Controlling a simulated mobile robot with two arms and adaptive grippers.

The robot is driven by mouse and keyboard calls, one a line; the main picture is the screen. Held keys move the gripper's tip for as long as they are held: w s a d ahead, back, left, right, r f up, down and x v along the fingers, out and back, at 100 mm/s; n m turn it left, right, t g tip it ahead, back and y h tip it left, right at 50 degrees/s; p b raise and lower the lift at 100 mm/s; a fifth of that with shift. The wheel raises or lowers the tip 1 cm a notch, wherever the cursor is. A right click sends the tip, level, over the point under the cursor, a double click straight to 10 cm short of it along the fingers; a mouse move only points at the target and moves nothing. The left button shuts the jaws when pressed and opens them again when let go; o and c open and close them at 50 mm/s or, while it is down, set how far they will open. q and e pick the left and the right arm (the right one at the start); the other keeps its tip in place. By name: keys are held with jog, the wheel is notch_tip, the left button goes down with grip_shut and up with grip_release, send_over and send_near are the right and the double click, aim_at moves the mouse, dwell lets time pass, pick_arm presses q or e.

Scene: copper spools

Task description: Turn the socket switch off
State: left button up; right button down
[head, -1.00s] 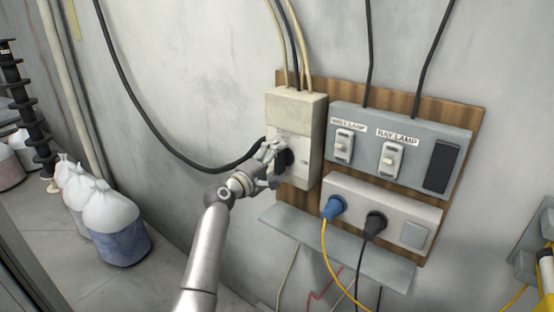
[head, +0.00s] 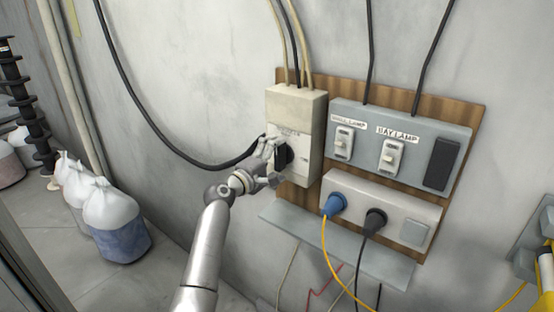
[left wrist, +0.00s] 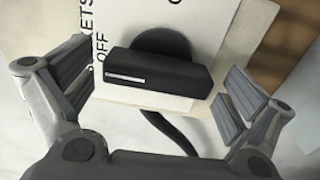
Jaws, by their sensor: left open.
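The socket switch is a black rotary knob (head: 284,155) on the front of a cream box (head: 308,108) on the wall. In the left wrist view the knob's bar (left wrist: 160,75) lies nearly level, with a white mark at its left end, near the printed word OFF. The label is partly cut off there. My left gripper (head: 268,165) is open in front of the knob. In the left wrist view its fingers (left wrist: 155,95) are apart on either side of the bar, with gaps visible. My right gripper is not in view.
Right of the box is a grey panel (head: 400,118) with two lamp switches. Below it a socket strip (head: 350,185) holds a blue plug (head: 335,204) and a black plug (head: 375,221). A grey shelf (head: 385,268) juts out underneath. Bags (head: 112,220) stand on the floor at left.

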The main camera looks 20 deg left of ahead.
pick_arm(q)
jog(key=v, duration=1.2)
dwell(0.3)
jog(key=s+d+f+m+g+y+b, duration=0.1)
jog(key=s+f+m+g+y+b, duration=0.15)
jog(key=f, duration=1.65)
jog(key=s+f+m+g+y+b, duration=0.1)
jog(key=s+f+g+b, duration=0.2)
jog(key=f, duration=1.6)
jog(key=s+d+f+m+g+y+b, duration=0.1)
jog(key=s+f+m+g, duration=0.1)
jog(key=s+f, duration=0.75)
jog(key=s+f+m+g, duration=0.25)
jog(key=s+f, duration=0.35)
jog(key=f, duration=0.6)
jog(key=s+f+m+g+b, duration=0.1)
jog(key=s+f, duration=0.5)
jog(key=s, duration=0.6)
jog(key=s+d+f+m+g+y+b, duration=0.1)
jog(key=s+f+m, duration=0.4)
jog(key=s, duration=0.8)
jog(key=s+f+m+g+b, duration=0.2)
jog(key=s+f+g, duration=0.2)
jog(key=s+f, duration=0.4)
jog(key=s, duration=0.4)
jog(key=shift+s+d+f+m+y, duration=0.2)
jog(key=shift+f+m+y, duration=0.05)
jog(key=shift+m+y, duration=0.15)
